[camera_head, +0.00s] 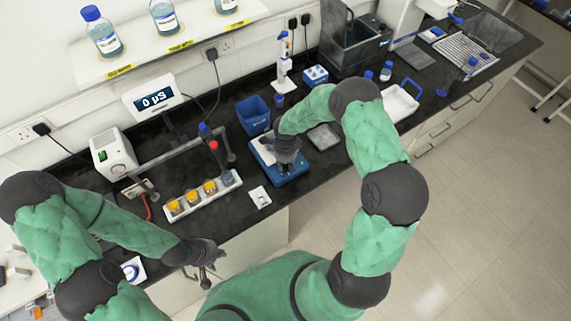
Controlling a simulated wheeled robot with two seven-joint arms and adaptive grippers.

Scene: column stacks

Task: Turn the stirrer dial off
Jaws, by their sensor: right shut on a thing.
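The stirrer (293,180) is a low blue unit with a pale top plate (262,150), on the dark bench near its front edge. My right gripper (287,168) points down over the stirrer's front part. It is shut on the stirrer dial, which the gripper and wrist hide. The dial's setting cannot be read. My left gripper (210,272) hangs in front of the bench, away from the stirrer, its fingers apart and nothing between them.
A white rack (205,200) with several orange-capped vials stands left of the stirrer. A blue bin (252,114) is behind it and a grey tray (324,137) to its right. A pipette stand (283,70), a white box (112,152) and a display (153,99) stand further back.

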